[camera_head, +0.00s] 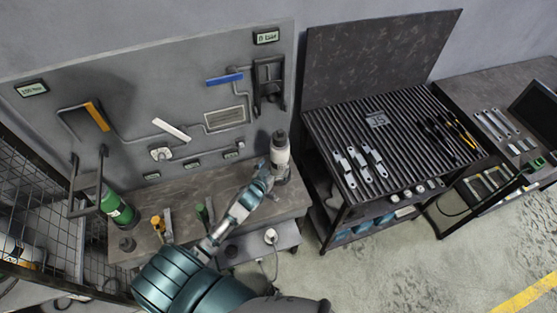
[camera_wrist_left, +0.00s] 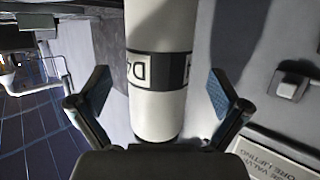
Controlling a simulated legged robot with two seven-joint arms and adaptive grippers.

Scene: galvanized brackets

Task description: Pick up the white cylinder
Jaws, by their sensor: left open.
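The white cylinder (camera_head: 280,151) stands upright near the right end of the grey workbench (camera_head: 190,192), close to the back panel. It has a dark top and a dark band with lettering. In the left wrist view the white cylinder (camera_wrist_left: 160,105) fills the middle, between the two spread fingers. My left gripper (camera_head: 269,172) is open around it, with a visible gap on each side in the wrist view. The lower part of the cylinder is partly hidden by the gripper in the head view. My right gripper is in neither view.
A green bottle (camera_head: 117,209) and an orange-topped item (camera_head: 157,223) stand at the bench's left. The back panel (camera_head: 190,95) carries hooks, handles and labels. A slatted table (camera_head: 400,125) with metal brackets (camera_head: 352,168) stands to the right. A wire cage is at the far left.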

